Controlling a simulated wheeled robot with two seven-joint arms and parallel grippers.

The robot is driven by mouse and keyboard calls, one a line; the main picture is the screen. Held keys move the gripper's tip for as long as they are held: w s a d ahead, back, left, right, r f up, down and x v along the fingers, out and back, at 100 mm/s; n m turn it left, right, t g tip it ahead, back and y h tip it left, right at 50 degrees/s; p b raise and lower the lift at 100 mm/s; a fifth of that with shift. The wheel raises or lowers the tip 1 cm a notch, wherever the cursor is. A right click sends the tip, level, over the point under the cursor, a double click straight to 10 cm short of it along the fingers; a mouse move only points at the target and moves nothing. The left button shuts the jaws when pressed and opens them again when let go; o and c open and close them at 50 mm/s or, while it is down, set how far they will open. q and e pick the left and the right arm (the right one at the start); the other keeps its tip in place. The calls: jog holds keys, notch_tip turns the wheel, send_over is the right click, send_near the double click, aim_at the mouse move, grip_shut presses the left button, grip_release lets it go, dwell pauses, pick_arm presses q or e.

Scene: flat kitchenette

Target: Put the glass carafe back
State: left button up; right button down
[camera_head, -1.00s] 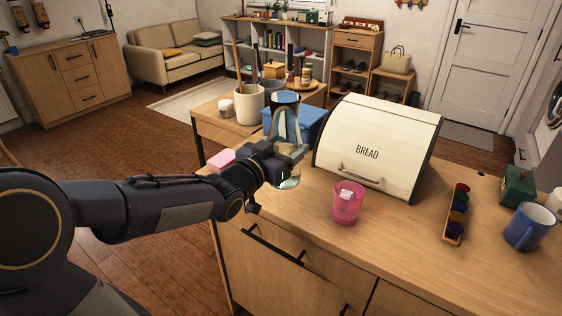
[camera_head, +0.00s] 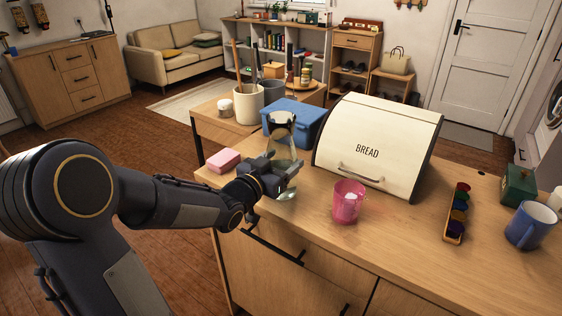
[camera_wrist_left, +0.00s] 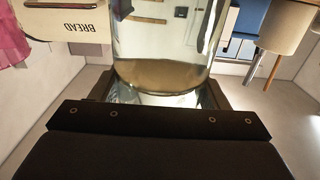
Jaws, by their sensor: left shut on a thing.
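The glass carafe (camera_head: 283,144) is clear, with a dark rim, and stands near upright at the counter's left part. My left gripper (camera_head: 279,174) is shut around its lower body. In the left wrist view the carafe (camera_wrist_left: 162,40) fills the space between the fingers, and its rounded base shows close to the palm. The carafe's foot is low, near the counter top; I cannot tell whether it touches. My right gripper is not in view.
A cream bread box (camera_head: 375,140) stands right of the carafe, a blue box (camera_head: 300,117) behind it. A pink cup (camera_head: 347,203) is front right, and a pink block (camera_head: 224,160) is left. Bare counter (camera_head: 405,245) lies in front of the bread box.

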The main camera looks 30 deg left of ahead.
pick_arm(q)
jog(key=o, duration=1.2)
jog(key=shift+f, duration=0.15)
jog(key=o, duration=0.4)
jog(key=shift+r, duration=0.25)
jog(key=s+a+f+n+g+y, duration=0.2)
jog(key=s+n+g+y, duration=0.1)
jog(key=s, duration=1.1)
jog(key=s+d+f+g+h, duration=0.2)
jog(key=s+d+g, duration=0.1)
jog(key=s+d, duration=0.1)
jog(key=s+d+f+g+h, duration=0.1)
jog(key=s+d+f+g, duration=0.1)
jog(key=s+d, duration=0.3)
jog(key=s+d+f+g+h, duration=0.2)
jog(key=s+d+g, duration=0.2)
jog(key=s, duration=0.2)
jog(key=shift+d+f+h, duration=0.15)
jog(key=shift+d+h, duration=0.15)
notch_tip(320, 180, up, 8)
jog(key=p, duration=0.8)
